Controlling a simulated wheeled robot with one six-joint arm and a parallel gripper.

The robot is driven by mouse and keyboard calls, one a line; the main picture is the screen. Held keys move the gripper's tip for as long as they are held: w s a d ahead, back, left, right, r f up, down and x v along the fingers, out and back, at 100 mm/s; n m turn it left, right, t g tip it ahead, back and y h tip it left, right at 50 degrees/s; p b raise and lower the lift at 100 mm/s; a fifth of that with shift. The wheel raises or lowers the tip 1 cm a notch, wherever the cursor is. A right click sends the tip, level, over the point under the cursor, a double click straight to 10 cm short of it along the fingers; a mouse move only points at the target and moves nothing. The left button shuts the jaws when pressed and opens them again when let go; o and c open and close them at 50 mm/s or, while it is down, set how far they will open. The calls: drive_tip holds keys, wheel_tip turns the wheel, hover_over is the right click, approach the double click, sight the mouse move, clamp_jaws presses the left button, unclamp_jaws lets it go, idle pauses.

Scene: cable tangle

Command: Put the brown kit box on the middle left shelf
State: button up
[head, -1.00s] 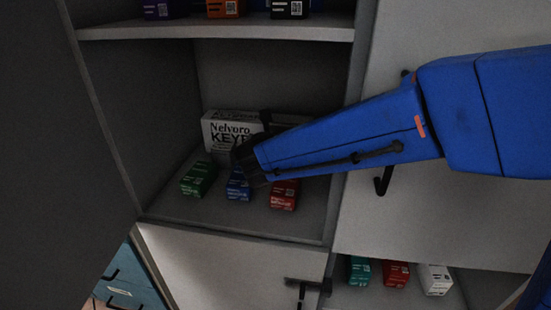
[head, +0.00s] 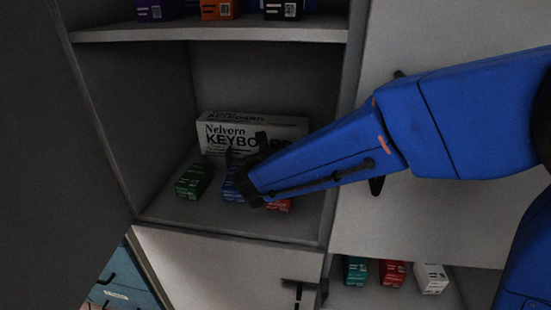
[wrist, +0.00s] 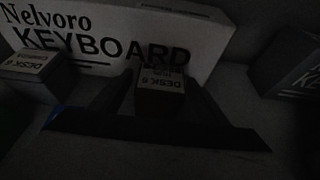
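The middle left shelf (head: 205,222) holds a white keyboard box (head: 215,130) at the back. In front of it stand a green box (head: 194,182), a blue box (head: 231,188) and a partly hidden red box (head: 280,206). My gripper (head: 247,150) is inside this shelf, in front of the keyboard box. In the dark wrist view its two fingers are apart, one on each side of a small box with a DESK 6 label (wrist: 160,82). Its colour is unreadable; whether the fingers touch it is unclear. I cannot identify a brown box.
A similar labelled box (wrist: 30,68) stands left of the fingers in the wrist view, and a dark box (wrist: 285,62) at the right. The upper shelf board (head: 210,33) is above my arm. A closed door (head: 430,215) lies right of the shelf.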

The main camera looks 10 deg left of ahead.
drive_tip(key=shift+r, duration=0.1)
drive_tip(key=shift+s+r, duration=0.15)
drive_tip(key=shift+s, duration=0.1)
drive_tip(key=v, duration=1)
drive_tip(key=shift+s+r, duration=0.2)
drive_tip(key=shift+s, duration=0.45)
drive_tip(key=shift+s, duration=0.1)
